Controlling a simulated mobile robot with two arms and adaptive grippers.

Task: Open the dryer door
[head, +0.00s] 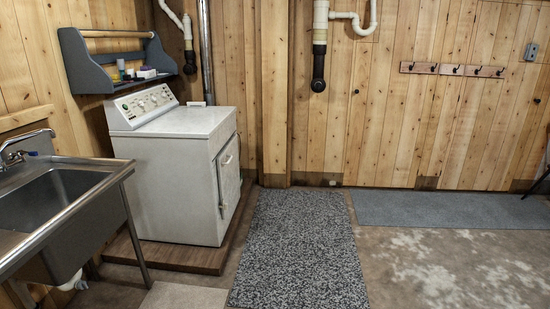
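A white dryer (172,195) stands on a low wooden platform against the left wall. Its front faces right, so I see it at a steep angle. The dryer door (229,176) is on that front face, with a dark line along its near edge. It looks shut or nearly shut; the angle does not let me tell which. The control panel (146,104) with several knobs is at the back of the top. Neither of my grippers is in view.
A steel sink (62,196) stands at the left, near the dryer. The wooden platform (190,257) edges out below the dryer. A speckled rug (300,250) lies on the open floor right of it. A grey mat (450,210) lies along the back wall.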

